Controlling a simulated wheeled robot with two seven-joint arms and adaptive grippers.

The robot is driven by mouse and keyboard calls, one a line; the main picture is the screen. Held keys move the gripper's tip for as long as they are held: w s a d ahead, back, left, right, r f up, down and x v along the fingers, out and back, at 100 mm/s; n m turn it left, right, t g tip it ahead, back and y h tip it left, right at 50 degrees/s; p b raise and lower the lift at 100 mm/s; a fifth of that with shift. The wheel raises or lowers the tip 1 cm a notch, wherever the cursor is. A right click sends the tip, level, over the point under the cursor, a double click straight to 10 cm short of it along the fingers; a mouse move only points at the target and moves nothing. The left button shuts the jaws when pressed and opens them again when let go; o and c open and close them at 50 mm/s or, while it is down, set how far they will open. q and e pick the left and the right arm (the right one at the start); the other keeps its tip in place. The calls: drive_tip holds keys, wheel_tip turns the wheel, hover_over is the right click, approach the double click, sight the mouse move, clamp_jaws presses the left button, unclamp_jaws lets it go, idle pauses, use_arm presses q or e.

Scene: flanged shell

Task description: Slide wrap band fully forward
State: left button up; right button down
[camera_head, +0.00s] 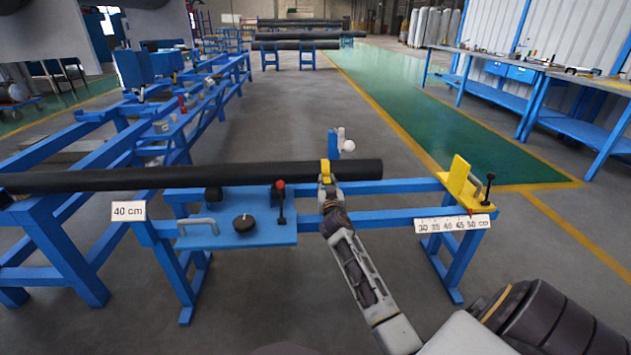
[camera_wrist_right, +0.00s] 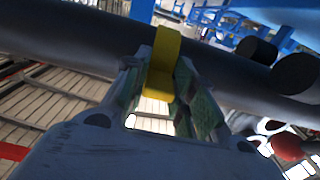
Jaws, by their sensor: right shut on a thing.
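A long black pipe (camera_head: 130,178) lies across the blue stand from the left, its free end near the middle of the head view. A yellow wrap band (camera_head: 325,166) sits around the pipe a short way in from that end. My right gripper (camera_head: 325,182) reaches up to it from the front. In the right wrist view the band (camera_wrist_right: 163,58) is between the two fingers of the gripper (camera_wrist_right: 160,95), which are shut on its lower part, with the pipe (camera_wrist_right: 90,45) behind. My left gripper is out of view.
A yellow stop plate (camera_head: 459,175) stands on the rail to the right, apart from the pipe end, above a scale label (camera_head: 452,223). A blue plate (camera_head: 240,228) carries a black knob and a red-topped lever (camera_head: 281,200). A "40 cm" sign (camera_head: 129,211) hangs at left.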

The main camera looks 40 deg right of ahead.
drive_tip(key=s+d, duration=0.1)
drive_tip(key=s+d+p, duration=0.1)
drive_tip(key=d, duration=0.1)
drive_tip(key=shift+f, duration=0.1)
drive_tip(key=c, duration=1.5)
unclamp_jaws()
drive_tip(key=shift+c, duration=0.2)
drive_tip(key=o, duration=0.4)
drive_tip(key=shift+d, duration=0.1)
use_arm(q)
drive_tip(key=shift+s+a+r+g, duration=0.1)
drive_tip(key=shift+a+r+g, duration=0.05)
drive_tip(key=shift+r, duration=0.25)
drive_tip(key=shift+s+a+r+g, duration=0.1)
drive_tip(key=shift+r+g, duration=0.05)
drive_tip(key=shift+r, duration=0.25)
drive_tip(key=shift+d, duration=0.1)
use_arm(e)
drive_tip(key=shift+s, duration=0.1)
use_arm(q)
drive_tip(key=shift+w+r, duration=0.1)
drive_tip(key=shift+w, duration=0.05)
use_arm(e)
drive_tip(key=shift+v, duration=5.95)
